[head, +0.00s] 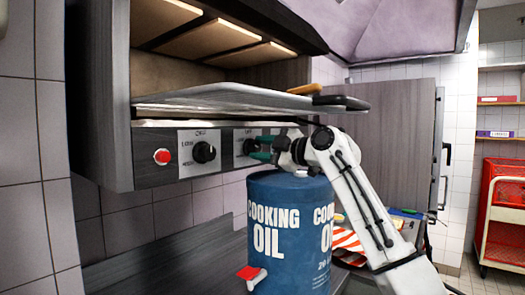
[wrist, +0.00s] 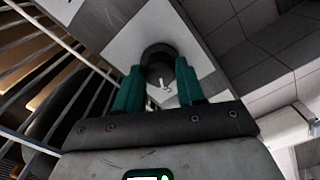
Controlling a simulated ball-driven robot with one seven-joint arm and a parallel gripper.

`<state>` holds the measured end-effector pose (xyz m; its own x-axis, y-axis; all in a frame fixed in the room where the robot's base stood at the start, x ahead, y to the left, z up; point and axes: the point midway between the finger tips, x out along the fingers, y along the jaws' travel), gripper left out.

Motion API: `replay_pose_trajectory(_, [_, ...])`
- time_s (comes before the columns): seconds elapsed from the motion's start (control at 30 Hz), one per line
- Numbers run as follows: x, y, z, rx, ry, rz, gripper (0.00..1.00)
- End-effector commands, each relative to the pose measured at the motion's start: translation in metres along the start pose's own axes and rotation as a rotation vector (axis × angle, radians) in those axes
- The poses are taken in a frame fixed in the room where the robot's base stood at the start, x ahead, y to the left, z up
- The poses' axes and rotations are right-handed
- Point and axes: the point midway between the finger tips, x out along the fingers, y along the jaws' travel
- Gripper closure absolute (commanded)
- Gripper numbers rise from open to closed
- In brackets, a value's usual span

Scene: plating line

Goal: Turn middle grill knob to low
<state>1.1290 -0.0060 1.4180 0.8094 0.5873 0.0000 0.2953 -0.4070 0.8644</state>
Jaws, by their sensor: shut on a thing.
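The grill's control panel (head: 172,139) carries black knobs on white plates in the head view. A left knob (head: 204,152) is clear of my arm. The middle knob (head: 250,146) sits to its right, at the tips of my gripper (head: 258,149). In the wrist view, my gripper (wrist: 160,86) has its two green fingers closed on either side of the dark round middle knob (wrist: 157,56), which has a white mark on its face. The panel right of the middle knob is hidden behind my arm in the head view.
A blue cooking oil drum (head: 272,225) stands just below my gripper. A grill tray (head: 235,98) with a black handle juts out above the panel. A red button (head: 162,157) is at the panel's left. A red cart (head: 502,200) stands far right.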

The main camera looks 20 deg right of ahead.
Motion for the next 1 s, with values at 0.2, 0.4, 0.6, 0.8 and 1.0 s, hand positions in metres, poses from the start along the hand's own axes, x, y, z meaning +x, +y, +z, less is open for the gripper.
replay_pose_trajectory(0.2, [0.0003, -0.0015, 0.0005, -0.004, 0.000, -0.003, 0.92])
replay_pose_trajectory(0.4, [0.0003, -0.0016, 0.0006, -0.003, 0.000, -0.003, 0.60])
replay_pose_trajectory(0.6, [0.0003, -0.0012, 0.0004, -0.003, 0.000, -0.002, 0.41])
replay_pose_trajectory(0.8, [0.0002, -0.0007, 0.0001, -0.003, 0.000, -0.001, 0.36])
replay_pose_trajectory(1.0, [-0.0052, -0.0010, 0.0006, -0.003, 0.001, 0.001, 0.36])
